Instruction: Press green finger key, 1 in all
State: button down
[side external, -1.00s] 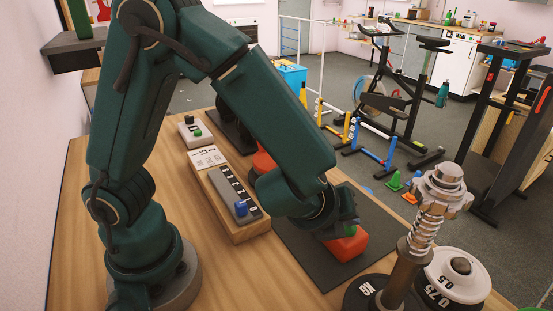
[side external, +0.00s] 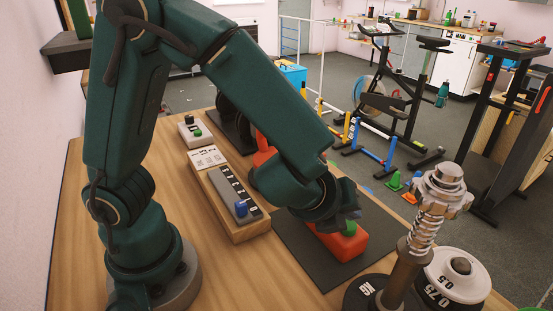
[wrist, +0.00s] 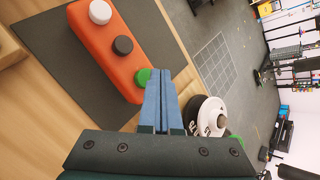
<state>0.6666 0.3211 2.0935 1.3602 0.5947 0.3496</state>
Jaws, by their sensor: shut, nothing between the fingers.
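An orange-red block (wrist: 112,50) carries a white key (wrist: 100,11), a dark key (wrist: 122,45) and a green key (wrist: 143,77) in a row. It lies on a dark mat (wrist: 52,62). In the side external view the green key (side external: 349,229) shows at the block's near end (side external: 345,245), just under my gripper (side external: 352,214). In the wrist view my gripper (wrist: 160,76) has its fingers shut together and empty, with the tips beside the green key and overlapping its edge. A small gap seems to separate the tips from the key. The other keys are hidden in the side external view.
A wooden board (side external: 226,207) with a blue slider knob (side external: 241,208) stands left of the mat. A small box (side external: 194,133) with a green button is farther back. Weight plates (side external: 452,277) and a metal post (side external: 409,252) stand at the near right.

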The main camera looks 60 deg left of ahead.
dwell(0.3)
jog(key=shift+r, duration=2.6)
jog(key=shift+w+a, duration=0.1)
jog(key=shift+a, duration=0.1)
jog(key=s+a+r+n+y, duration=0.2)
jog(key=s+a+r+n, duration=0.35)
jog(key=a+n, duration=0.5)
jog(key=s+d+f+n+g+h, duration=0.1)
jog(key=s+d+n+h, duration=0.1)
jog(key=s+n, duration=0.3)
jog(key=s+d+f+n+g+h, duration=0.2)
jog(key=s+n, duration=0.3)
jog(key=n, duration=0.4)
jog(key=shift+d, duration=0.2)
